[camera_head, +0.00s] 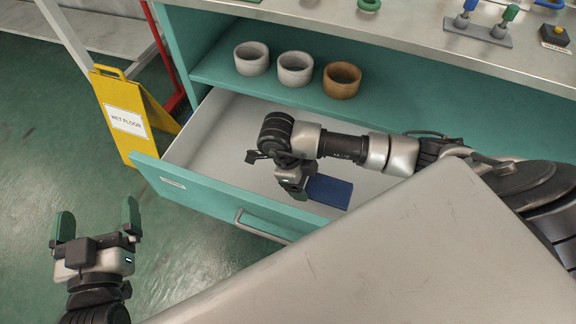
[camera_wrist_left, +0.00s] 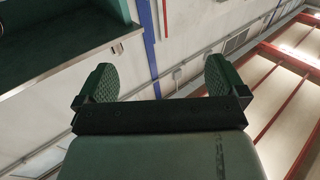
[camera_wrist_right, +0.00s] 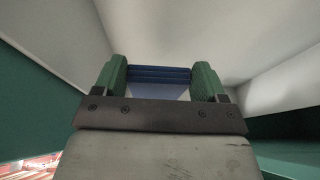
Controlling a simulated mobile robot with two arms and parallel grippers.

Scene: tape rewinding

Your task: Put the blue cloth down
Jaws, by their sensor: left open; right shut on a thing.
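The blue cloth (camera_head: 330,191) is a flat, folded dark blue piece inside the open drawer (camera_head: 213,125). My right gripper (camera_head: 299,193) reaches down into the drawer and is shut on the cloth. In the right wrist view the blue cloth (camera_wrist_right: 160,76) spans between the two green fingers of the right gripper (camera_wrist_right: 160,85). Whether the cloth touches the drawer floor I cannot tell. My left gripper (camera_head: 96,222) is open and empty, off to the left of the drawer above the floor. Its two spread fingers also show in the left wrist view (camera_wrist_left: 160,82).
A shelf above the drawer holds two grey cups (camera_head: 251,59) (camera_head: 295,68) and a brown cup (camera_head: 342,80). A yellow wet floor sign (camera_head: 127,118) stands left of the drawer. A grey surface (camera_head: 400,260) fills the lower right. The worktop (camera_head: 400,27) carries small tools.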

